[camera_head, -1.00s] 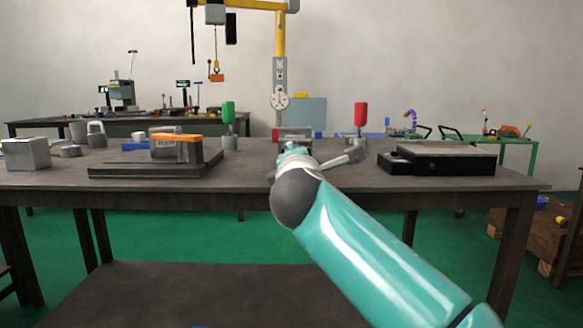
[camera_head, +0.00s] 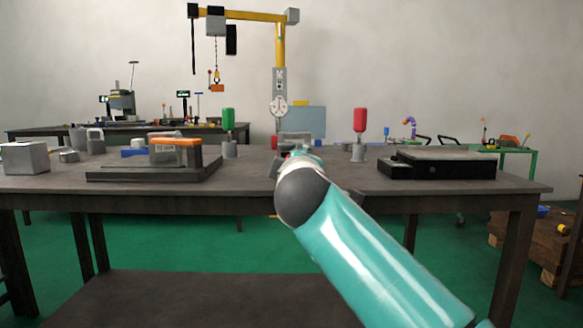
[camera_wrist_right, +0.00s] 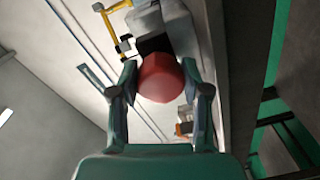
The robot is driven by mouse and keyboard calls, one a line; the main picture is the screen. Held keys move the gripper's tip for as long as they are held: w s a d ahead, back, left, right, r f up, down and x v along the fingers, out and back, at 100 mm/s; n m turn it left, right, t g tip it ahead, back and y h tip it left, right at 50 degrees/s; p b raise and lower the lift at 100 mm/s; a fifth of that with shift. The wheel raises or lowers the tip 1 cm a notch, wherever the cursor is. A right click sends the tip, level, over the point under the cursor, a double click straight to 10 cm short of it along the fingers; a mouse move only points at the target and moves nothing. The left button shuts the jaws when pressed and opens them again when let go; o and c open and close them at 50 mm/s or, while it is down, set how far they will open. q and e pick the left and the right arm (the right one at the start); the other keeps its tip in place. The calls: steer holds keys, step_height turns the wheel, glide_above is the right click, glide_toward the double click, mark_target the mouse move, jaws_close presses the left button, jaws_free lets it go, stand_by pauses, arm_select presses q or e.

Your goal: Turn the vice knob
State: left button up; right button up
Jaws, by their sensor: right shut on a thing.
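A red rounded knob (camera_wrist_right: 160,80) sits between the fingertips of my right gripper (camera_wrist_right: 160,74) in the right wrist view. The gripper is shut on it, one finger on each side. Beyond the knob are a dark part (camera_wrist_right: 154,44) and a grey block (camera_wrist_right: 165,18), which look like the vice body. In the head view my right arm reaches to the back middle of the table, and its wrist hides the gripper and the knob. Part of a grey block (camera_head: 295,136) shows just behind it. My left gripper is not in view.
A green-topped post (camera_head: 228,122) and a red-topped post (camera_head: 360,121) stand either side of my wrist. An orange-topped fixture (camera_head: 176,152) on a dark plate is at left, a flat black-sided box (camera_head: 440,164) at right. The front of the table (camera_head: 130,194) is clear.

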steer(key=shift+w+a+f, duration=0.1)
steer(key=shift+f, duration=0.35)
steer(key=o, duration=1.1)
steer(key=shift+o, duration=0.2)
steer(key=shift+r, duration=0.1)
